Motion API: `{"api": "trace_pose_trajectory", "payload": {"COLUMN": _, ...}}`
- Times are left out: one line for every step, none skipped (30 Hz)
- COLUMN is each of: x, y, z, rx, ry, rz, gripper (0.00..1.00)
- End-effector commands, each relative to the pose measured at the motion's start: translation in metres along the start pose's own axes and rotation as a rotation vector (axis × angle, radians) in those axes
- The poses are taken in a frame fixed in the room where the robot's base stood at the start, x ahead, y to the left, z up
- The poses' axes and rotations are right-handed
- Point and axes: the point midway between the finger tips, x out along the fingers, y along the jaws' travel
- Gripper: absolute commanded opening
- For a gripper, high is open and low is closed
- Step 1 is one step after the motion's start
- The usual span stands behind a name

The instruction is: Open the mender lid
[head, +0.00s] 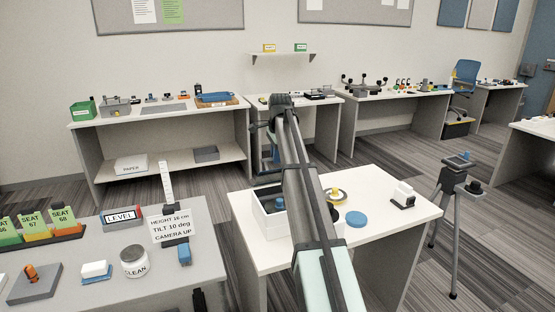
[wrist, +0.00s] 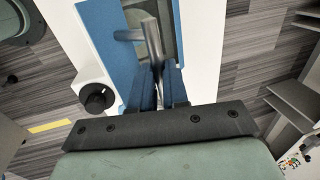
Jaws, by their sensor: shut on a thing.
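In the wrist view, a blue-framed panel (wrist: 110,45) with a grey-green middle lies ahead of my gripper; I take it to be the mender lid. A grey metal handle bar (wrist: 152,38) stands out from it. My gripper (wrist: 157,86) has its blue fingers shut on this handle. A white block with a black knob (wrist: 97,98) sits just left of the fingers. In the head view, my arm reaches away from the camera and bends down at its far end. It hides my gripper and most of what it holds, so the lid's angle is unclear there.
A white table (head: 390,243) on the right holds an open white box (head: 268,222), a blue disc (head: 356,219) and small devices. A grey table (head: 125,285) on the left carries signs and small parts. A tripod (head: 456,205) stands at right. Benches line the back wall.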

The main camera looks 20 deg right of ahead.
Motion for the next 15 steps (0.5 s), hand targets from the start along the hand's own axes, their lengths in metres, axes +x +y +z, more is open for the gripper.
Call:
{"api": "trace_pose_trajectory", "payload": {"x": 0.004, "y": -0.0015, "z": 0.0003, "rx": 0.0, "ry": -0.001, "rz": 0.0, "gripper": 0.0}}
{"api": "trace_pose_trajectory", "payload": {"x": 0.004, "y": -0.0013, "z": 0.0003, "rx": 0.0, "ry": -0.001, "rz": 0.0, "gripper": 0.0}}
{"api": "trace_pose_trajectory", "payload": {"x": 0.0042, "y": -0.0011, "z": 0.0003, "rx": 0.0, "ry": -0.001, "rz": 0.0, "gripper": 0.0}}
{"api": "trace_pose_trajectory", "payload": {"x": 0.0042, "y": -0.0009, "z": 0.0003, "rx": 0.0, "ry": -0.001, "rz": 0.001, "gripper": 0.0}}
{"api": "trace_pose_trajectory", "payload": {"x": 0.0043, "y": -0.0008, "z": 0.0003, "rx": 0.0, "ry": -0.001, "rz": 0.001, "gripper": 0.0}}
{"api": "trace_pose_trajectory", "payload": {"x": 0.0043, "y": -0.0007, "z": 0.0003, "rx": 0.0, "ry": -0.001, "rz": 0.001, "gripper": 0.0}}
{"api": "trace_pose_trajectory", "payload": {"x": 0.0044, "y": -0.0006, "z": 0.0003, "rx": 0.0, "ry": -0.001, "rz": 0.001, "gripper": 0.0}}
{"api": "trace_pose_trajectory", "payload": {"x": 0.0044, "y": -0.0006, "z": 0.0003, "rx": 0.0, "ry": -0.001, "rz": 0.001, "gripper": 0.0}}
{"api": "trace_pose_trajectory", "payload": {"x": 0.0044, "y": -0.0005, "z": 0.0003, "rx": 0.0, "ry": -0.001, "rz": 0.001, "gripper": 0.15}}
{"api": "trace_pose_trajectory", "payload": {"x": 0.0045, "y": -0.0005, "z": 0.0003, "rx": -0.001, "ry": -0.001, "rz": 0.001, "gripper": 0.18}}
{"api": "trace_pose_trajectory", "payload": {"x": 0.0044, "y": -0.0003, "z": 0.0003, "rx": 0.0, "ry": -0.001, "rz": 0.002, "gripper": 0.21}}
{"api": "trace_pose_trajectory", "payload": {"x": 0.0041, "y": -0.0002, "z": 0.0003, "rx": 0.0, "ry": -0.001, "rz": 0.002, "gripper": 0.25}}
{"api": "trace_pose_trajectory", "payload": {"x": 0.0037, "y": -0.0001, "z": 0.0003, "rx": 0.0, "ry": -0.001, "rz": 0.002, "gripper": 0.28}}
{"api": "trace_pose_trajectory", "payload": {"x": 0.0033, "y": 0.0001, "z": 0.0003, "rx": 0.0, "ry": 0.0, "rz": 0.002, "gripper": 0.31}}
{"api": "trace_pose_trajectory", "payload": {"x": 0.0029, "y": 0.0002, "z": 0.0002, "rx": 0.0, "ry": 0.0, "rz": 0.002, "gripper": 0.34}}
